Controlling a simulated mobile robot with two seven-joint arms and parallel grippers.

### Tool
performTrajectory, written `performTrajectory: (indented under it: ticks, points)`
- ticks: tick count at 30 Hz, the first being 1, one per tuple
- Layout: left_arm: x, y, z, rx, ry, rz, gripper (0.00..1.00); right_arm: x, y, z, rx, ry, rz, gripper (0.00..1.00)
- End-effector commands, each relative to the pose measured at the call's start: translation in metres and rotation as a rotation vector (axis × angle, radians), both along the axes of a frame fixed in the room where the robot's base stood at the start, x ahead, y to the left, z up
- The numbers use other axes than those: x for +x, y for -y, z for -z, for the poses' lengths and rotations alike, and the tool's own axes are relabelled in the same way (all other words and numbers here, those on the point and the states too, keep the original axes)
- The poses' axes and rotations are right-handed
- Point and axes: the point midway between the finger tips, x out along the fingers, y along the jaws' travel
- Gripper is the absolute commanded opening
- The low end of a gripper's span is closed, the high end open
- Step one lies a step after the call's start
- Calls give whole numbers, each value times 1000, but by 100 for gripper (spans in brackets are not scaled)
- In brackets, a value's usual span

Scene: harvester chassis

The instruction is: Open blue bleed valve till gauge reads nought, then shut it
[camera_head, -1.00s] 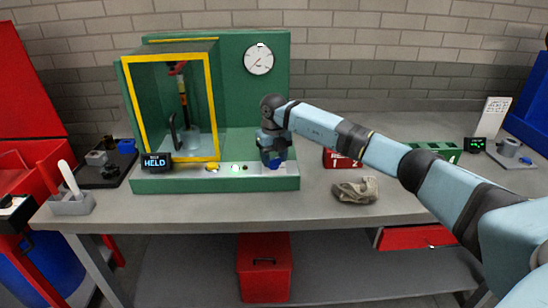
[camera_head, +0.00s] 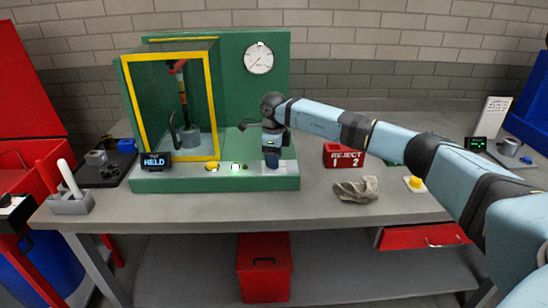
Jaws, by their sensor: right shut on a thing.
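The green test rig (camera_head: 215,186) stands on the bench with a round white gauge (camera_head: 258,58) at its upper right. The gauge's thin needle seems to point to the lower left; its figures are too small to read. My right gripper (camera_head: 272,158) points down at the right end of the rig's front ledge. It is shut on the blue bleed valve, which is mostly hidden by the fingers; how far the valve is turned cannot be told. My left gripper is not in view.
A yellow-framed guard (camera_head: 216,100) encloses the rig's left part, with a display (camera_head: 156,161) reading HELD before it.

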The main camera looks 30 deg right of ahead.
Motion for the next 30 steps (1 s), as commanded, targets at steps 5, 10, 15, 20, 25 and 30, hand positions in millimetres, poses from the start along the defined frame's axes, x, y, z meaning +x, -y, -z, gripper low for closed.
performTrajectory:
  ticks: [5,10,15,20,25,30]
  points:
    - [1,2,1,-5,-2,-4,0,1,0,-1,0,3,-119,25]
    - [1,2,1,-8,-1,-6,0,1,0,-1,1,4,-196,25]
    - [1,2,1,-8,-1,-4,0,1,0,-1,1,3,-242,25]
    - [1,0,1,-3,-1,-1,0,1,0,-1,1,3,-258,25]
    - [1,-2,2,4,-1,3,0,1,0,-1,1,3,-262,25]
    - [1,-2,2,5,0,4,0,1,0,-1,1,3,-261,25]
